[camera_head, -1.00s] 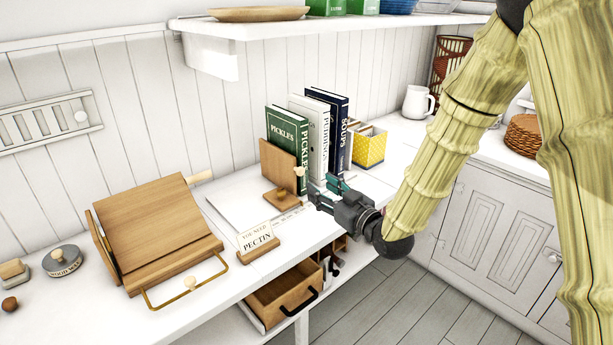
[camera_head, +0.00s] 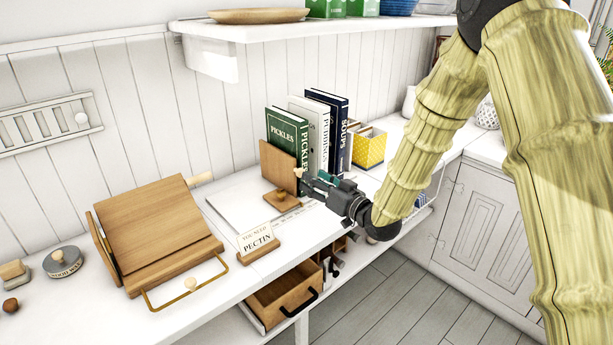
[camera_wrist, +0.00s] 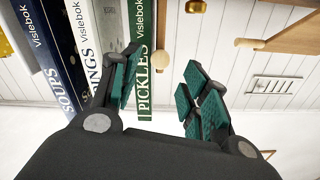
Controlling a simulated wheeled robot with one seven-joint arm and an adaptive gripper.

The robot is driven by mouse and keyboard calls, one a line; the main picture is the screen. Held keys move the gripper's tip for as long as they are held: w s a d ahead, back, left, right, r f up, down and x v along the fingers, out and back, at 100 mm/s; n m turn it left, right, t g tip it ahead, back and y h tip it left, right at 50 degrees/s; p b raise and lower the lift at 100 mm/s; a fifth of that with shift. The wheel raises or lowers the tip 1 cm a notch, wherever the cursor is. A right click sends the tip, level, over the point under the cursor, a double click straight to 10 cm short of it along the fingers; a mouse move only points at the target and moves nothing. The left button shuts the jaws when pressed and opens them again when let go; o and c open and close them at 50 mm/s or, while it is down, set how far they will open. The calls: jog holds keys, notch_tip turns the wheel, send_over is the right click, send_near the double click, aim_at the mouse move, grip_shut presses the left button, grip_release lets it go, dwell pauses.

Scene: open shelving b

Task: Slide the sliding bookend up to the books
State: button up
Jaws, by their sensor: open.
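The sliding bookend (camera_head: 277,167) is an upright wooden board with a low foot and a round knob (camera_head: 282,194) in front. It stands at the left of the books, close against or almost touching the green PICKLES book (camera_head: 303,172). A white book (camera_head: 322,125) and a dark blue SOUPS book (camera_head: 343,130) stand to its right. My gripper (camera_head: 306,182) is open at the front of the bookend and green book. In the wrist view, its green-padded fingers (camera_wrist: 160,85) are spread, with a round wooden knob (camera_wrist: 162,60) and the green spine (camera_wrist: 145,90) beyond; contact is unclear.
A yellow box (camera_head: 369,149) stands right of the books. A PECTIN sign (camera_head: 258,244) is on the counter in front, and a wooden stand (camera_head: 160,235) is at left. A drawer (camera_head: 285,298) is open below. A shelf (camera_head: 330,27) overhangs the books.

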jog(key=shift+x, duration=2.1)
grip_shut()
